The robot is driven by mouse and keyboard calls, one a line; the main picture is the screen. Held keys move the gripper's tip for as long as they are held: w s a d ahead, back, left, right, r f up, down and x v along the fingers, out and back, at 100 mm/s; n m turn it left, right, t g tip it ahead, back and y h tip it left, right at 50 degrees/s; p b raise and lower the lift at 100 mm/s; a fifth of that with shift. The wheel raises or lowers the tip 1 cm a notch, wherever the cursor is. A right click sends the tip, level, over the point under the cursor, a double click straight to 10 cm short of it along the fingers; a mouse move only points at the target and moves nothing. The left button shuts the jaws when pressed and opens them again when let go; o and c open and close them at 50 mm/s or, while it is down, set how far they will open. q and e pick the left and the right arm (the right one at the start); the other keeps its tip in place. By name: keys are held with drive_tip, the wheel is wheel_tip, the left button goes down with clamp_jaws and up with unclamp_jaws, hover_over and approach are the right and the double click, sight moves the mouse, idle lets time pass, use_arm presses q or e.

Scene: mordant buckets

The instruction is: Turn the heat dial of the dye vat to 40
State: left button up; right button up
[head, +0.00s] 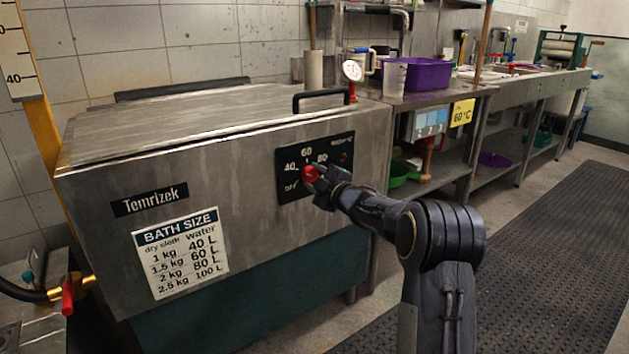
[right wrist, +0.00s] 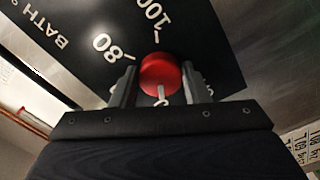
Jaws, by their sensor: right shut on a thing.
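The dye vat (head: 255,235) is a big steel box with a black dial panel (head: 343,148) on its front. The panel bears OFF, 40, 60 and 80 in the head view; 80 and 100 show clearly in the right wrist view. The heat dial is a red round knob (head: 309,173); it also shows in the right wrist view (right wrist: 161,72). My right gripper (right wrist: 160,88) is shut on the knob, one finger on each side. The knob's white mark points down in the wrist view, and the numeral it faces is hidden. My left gripper is not in view.
A black handle (head: 321,99) sits on the vat lid's front edge. A bath-size sign (head: 181,252) is on the vat's front. A steel bench with a purple tub (head: 428,76) stands to the right. A dark mat (head: 560,240) covers the open floor.

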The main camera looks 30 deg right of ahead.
idle(0.4)
drive_tip(key=o, duration=1)
drive_tip(key=shift+c, duration=0.2)
drive_tip(key=shift+s, duration=0.1)
drive_tip(key=s+p, duration=0.1)
drive_tip(key=s, duration=0.6)
drive_tip(key=shift+s+d, duration=0.3)
drive_tip(key=shift+s, duration=0.05)
